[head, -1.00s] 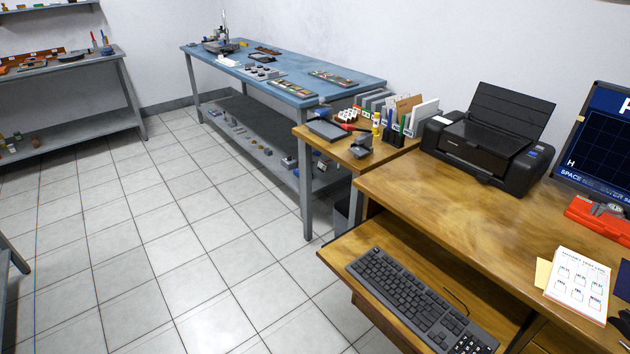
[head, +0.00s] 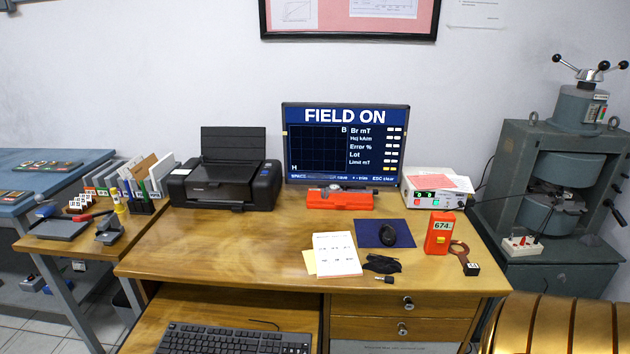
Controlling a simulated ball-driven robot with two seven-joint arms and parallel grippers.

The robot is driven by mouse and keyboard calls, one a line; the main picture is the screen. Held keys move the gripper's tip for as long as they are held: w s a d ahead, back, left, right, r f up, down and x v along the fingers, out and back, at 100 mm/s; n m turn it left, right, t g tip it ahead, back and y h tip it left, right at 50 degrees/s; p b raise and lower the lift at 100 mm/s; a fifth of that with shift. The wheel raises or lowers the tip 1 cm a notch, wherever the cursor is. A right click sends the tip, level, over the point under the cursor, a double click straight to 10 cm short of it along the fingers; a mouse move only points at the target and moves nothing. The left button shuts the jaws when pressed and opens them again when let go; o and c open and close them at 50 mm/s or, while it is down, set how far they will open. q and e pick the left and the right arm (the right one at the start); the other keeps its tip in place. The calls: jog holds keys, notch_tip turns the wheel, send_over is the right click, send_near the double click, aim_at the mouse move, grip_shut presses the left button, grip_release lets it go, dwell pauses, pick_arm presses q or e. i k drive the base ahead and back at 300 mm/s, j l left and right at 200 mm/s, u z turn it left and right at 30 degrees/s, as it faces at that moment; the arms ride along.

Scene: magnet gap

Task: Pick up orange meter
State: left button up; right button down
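The orange meter (head: 438,236) stands upright near the right end of the wooden desk (head: 240,240) in the head view. Its small display reads about 674, and a yellow button shows below it. A dark, reddish looped cable or strap (head: 460,252) with a small black block (head: 471,269) lies just to its right. Neither of my grippers is in view, and nothing touches the meter from above.
A large magnet machine (head: 560,170) stands right of the desk.

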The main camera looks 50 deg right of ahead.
aim_at(440, 223)
jog(key=z, duration=2.3)
jog(key=i+l, duration=0.25)
jog(key=i, duration=0.15)
jog(key=j+u, duration=0.05)
